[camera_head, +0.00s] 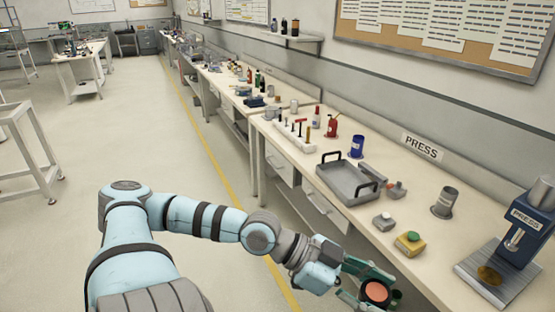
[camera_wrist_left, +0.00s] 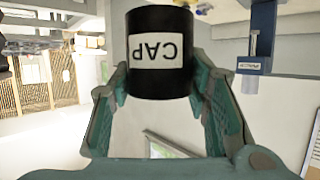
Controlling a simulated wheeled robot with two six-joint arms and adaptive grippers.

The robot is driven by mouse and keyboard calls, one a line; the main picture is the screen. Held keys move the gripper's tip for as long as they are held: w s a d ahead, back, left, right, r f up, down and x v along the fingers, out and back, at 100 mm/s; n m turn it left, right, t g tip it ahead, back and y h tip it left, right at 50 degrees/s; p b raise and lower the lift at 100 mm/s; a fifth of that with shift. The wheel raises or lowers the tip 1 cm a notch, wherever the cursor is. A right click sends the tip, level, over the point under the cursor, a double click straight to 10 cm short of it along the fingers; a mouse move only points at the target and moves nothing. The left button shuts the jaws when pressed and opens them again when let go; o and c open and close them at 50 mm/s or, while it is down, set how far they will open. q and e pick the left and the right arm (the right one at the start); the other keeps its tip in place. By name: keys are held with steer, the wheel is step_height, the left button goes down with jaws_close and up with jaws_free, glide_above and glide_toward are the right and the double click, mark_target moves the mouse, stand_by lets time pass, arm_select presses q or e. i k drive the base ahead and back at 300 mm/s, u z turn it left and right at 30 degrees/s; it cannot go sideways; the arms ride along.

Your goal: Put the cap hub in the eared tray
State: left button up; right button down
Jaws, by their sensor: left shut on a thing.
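The cap hub (camera_wrist_left: 160,72) is a black cylinder with a white label reading CAP, which appears upside down in the left wrist view. In the head view its salmon-coloured end (camera_head: 376,292) shows between the fingers. My left gripper (camera_head: 366,284) is shut on it and holds it in front of the bench's near edge, low in the picture. The eared tray (camera_head: 340,182) is a shallow grey tray with two black handles, on the bench up and to the left of the gripper. Its visible floor looks empty. My right gripper is not in view.
A yellow box with a green button (camera_head: 410,243) and a grey button box (camera_head: 384,221) sit near the bench edge. A grey cylinder (camera_head: 444,203) and a blue press (camera_head: 522,235) stand right. A blue can (camera_head: 357,147) and a tool rack (camera_head: 292,135) are beyond the tray.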

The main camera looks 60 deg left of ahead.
mark_target(346, 184)
steer(key=u, duration=0.9)
steer(key=i, duration=1.3)
steer(key=z, duration=0.65)
